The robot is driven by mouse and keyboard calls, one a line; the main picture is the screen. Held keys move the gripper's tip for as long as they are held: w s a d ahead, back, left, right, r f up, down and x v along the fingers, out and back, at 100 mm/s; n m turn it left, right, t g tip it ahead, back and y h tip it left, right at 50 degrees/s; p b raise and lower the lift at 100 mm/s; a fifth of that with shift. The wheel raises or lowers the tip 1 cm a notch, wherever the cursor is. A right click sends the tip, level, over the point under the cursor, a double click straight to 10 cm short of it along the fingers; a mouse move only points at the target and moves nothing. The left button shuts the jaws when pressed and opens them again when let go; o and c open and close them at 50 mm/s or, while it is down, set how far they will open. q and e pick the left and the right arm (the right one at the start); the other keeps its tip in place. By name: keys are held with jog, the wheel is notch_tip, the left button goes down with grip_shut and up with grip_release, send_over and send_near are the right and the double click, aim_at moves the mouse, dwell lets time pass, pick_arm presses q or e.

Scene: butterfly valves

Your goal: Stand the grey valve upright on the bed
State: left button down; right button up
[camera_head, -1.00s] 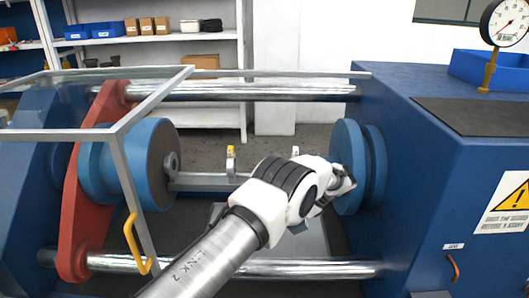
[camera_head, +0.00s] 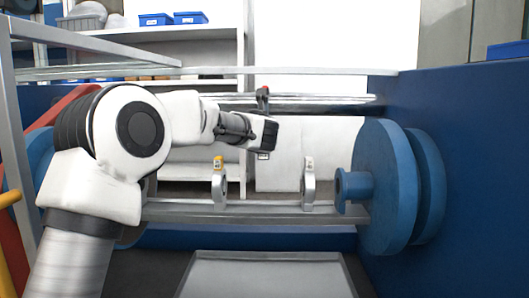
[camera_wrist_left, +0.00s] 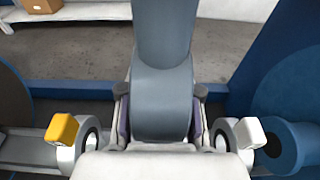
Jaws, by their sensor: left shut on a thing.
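The grey valve (camera_wrist_left: 162,95) fills the middle of the left wrist view, a smooth blue-grey body with a rounded end and a neck running out of the top edge. My left gripper (camera_wrist_left: 160,120) is shut on it, with a finger at each side. In the head view my left gripper (camera_head: 258,133) is above and behind the bed (camera_head: 265,212), between two small standing rings. The left ring (camera_head: 219,186) has a yellow cap and the right ring (camera_head: 308,187) a pale cap. The valve is hard to make out there. My right gripper is out of view.
A blue flange with a hub (camera_head: 385,188) stands at the bed's right end. A pale tray (camera_head: 268,275) lies in front. A clear guard frame (camera_head: 95,42) is at the left. A red-topped piece (camera_head: 263,98) shows just above my gripper; I cannot tell what it belongs to.

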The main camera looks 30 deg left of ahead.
pick_arm(q)
jog(key=shift+s+f+b, duration=0.1)
jog(key=shift+f+b, duration=0.25)
jog(key=shift+b, duration=0.1)
notch_tip(320, 180, down, 11)
jog(key=b, duration=1)
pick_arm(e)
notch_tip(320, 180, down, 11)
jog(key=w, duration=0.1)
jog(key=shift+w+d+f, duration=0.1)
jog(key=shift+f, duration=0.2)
pick_arm(q)
jog(key=shift+d+f+b, duration=0.1)
jog(key=shift+f+b, duration=0.5)
jog(key=shift+b, duration=0.35)
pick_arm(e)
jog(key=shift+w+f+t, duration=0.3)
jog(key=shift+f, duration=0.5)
pick_arm(q)
jog(key=shift+f+b, duration=0.8)
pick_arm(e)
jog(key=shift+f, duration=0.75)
pick_arm(q)
jog(key=shift+f, duration=0.45)
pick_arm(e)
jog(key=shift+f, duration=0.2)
pick_arm(q)
jog(key=c, duration=1.3)
grip_release()
